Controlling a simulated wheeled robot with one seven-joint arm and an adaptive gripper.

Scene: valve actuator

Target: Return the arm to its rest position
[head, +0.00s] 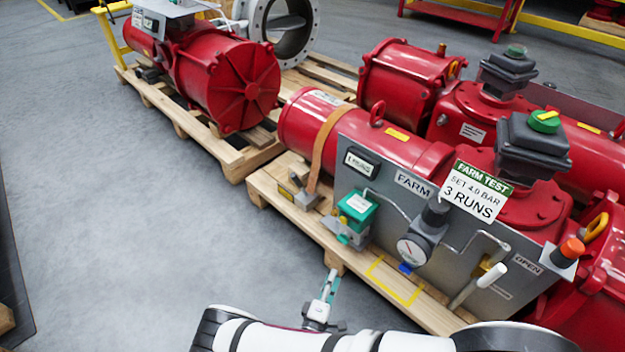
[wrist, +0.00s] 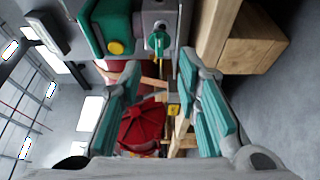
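My arm (head: 330,340) lies along the bottom edge in the head view. My gripper (head: 328,285) points up the picture, in front of the pallet's near edge and below the green box. In the wrist view my gripper (wrist: 158,72) shows two teal-padded fingers spread apart, with nothing held between them. The green box (head: 356,212) is on the panel's left end; it shows in the wrist view with a yellow button (wrist: 115,47). A small teal handle (wrist: 158,42) appears beyond the fingertips. My gripper appears apart from all of these.
A grey panel (head: 385,190) with a pressure gauge (head: 412,250) and a white-tipped lever (head: 490,275) stands before red actuators on a wooden pallet (head: 270,190). Another pallet (head: 160,105) carries a red actuator (head: 235,85). The grey floor (head: 120,230) at left is clear.

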